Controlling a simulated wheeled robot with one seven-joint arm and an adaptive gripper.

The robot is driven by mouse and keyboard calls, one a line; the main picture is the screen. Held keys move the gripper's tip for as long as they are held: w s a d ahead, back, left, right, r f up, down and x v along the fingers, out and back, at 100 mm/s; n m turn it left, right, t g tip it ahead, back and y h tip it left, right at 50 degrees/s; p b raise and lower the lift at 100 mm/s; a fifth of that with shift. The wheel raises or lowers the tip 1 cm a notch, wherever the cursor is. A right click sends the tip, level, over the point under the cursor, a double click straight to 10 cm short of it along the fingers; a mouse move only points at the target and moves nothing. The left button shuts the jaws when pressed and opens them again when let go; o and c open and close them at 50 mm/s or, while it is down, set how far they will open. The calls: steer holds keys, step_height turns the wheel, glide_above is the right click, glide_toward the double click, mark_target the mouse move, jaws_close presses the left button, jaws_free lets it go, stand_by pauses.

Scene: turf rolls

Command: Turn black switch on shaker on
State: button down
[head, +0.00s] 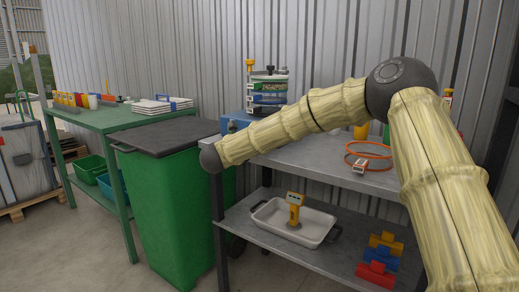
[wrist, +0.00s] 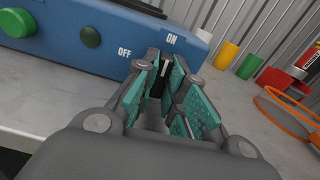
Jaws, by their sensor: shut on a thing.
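The shaker is a blue box (wrist: 75,35) with a green button, a darker round knob and white ON and OFF labels, at the top left in the wrist view. In the head view, its blue body (head: 234,122) shows partly behind my arm, with a stack of sieves (head: 268,88) on top. My gripper (wrist: 161,72) is at the shaker's front, just below the labels. Its teal-padded fingers are shut on the black switch (wrist: 158,83), which is mostly hidden between them. Which label the switch points to cannot be told. My gripper is hidden in the head view.
The shaker stands on a grey metal bench (head: 310,158). Orange rings (head: 368,150) lie at its right. A white tray (head: 290,222) is on the lower shelf. A green bin (head: 175,210) stands left of the bench. A corrugated wall is close behind.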

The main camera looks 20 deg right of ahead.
steer(key=shift+d+m+b, duration=0.1)
steer(key=shift+m+b, duration=0.4)
steer(key=shift+b, duration=0.05)
steer(key=c, duration=1.5)
jaws_free()
steer(key=shift+s+r, duration=0.1)
steer(key=v, duration=1.2)
